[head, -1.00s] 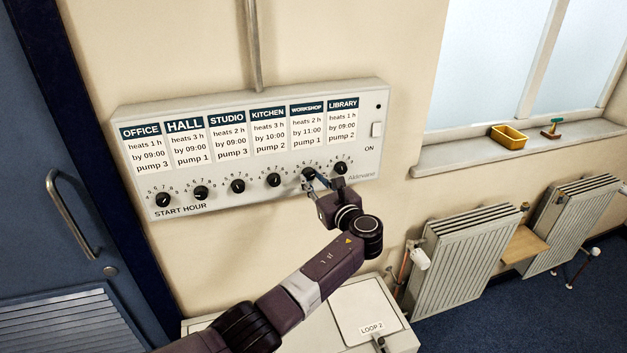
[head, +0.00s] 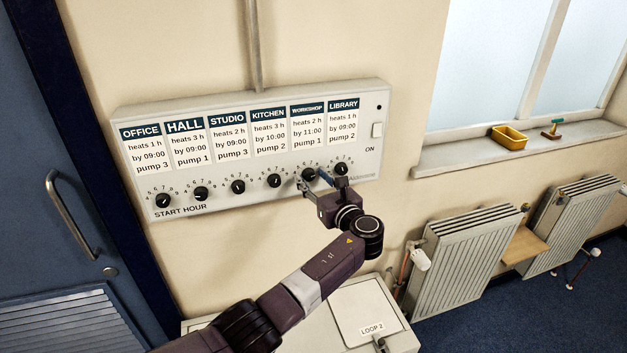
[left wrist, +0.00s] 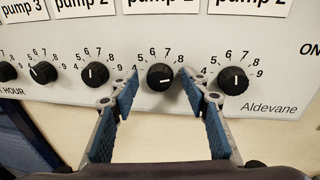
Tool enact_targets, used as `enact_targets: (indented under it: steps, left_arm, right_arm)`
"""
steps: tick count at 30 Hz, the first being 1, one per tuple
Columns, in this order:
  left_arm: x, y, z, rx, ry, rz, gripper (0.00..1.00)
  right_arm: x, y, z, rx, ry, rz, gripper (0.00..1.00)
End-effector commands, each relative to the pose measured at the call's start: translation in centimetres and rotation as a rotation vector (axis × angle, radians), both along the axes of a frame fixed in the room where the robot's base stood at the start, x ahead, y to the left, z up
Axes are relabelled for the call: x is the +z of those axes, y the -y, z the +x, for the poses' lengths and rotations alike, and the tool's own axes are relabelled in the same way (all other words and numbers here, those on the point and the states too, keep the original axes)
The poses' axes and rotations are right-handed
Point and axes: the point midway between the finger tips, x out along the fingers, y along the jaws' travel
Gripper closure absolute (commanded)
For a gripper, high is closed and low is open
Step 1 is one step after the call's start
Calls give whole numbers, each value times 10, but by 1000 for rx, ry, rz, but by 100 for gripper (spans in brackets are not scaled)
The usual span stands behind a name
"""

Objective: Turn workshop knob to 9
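The workshop knob (head: 309,174) is a round black dial under the WORKSHOP card on the white control panel (head: 235,118). In the left wrist view the workshop knob (left wrist: 160,77) sits in the middle, its white mark lying nearly level and pointing right, to the 9 side. Its 9 numeral seems hidden behind the right finger. My left gripper (head: 315,180) is at this knob. In the left wrist view my left gripper (left wrist: 158,82) is open, its blue-padded fingers on either side of the knob with gaps. My right gripper is not in view.
The kitchen knob (left wrist: 95,74) and library knob (left wrist: 233,80) stand close outside the fingers. A white cabinet (head: 365,310) is below the panel. A blue door (head: 35,180) is at left; radiators (head: 465,255) and a windowsill (head: 520,148) are at right.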

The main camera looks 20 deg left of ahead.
Motion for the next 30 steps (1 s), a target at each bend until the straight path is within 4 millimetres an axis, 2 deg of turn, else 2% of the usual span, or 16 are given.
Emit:
enact_targets:
  steps: [7, 11, 24, 30]
  left_arm:
    - [-2, 2, -2, -1, -3, -3, 58]
    - [-3, 10, -9, -2, -3, -4, 58]
    - [5, 66, -73, -2, -3, -3, 58]
    - [7, 78, -87, 0, -2, -3, 58]
  right_arm:
    - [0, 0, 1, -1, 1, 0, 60]
    - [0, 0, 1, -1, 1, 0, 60]
    - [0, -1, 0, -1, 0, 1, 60]
    - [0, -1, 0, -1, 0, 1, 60]
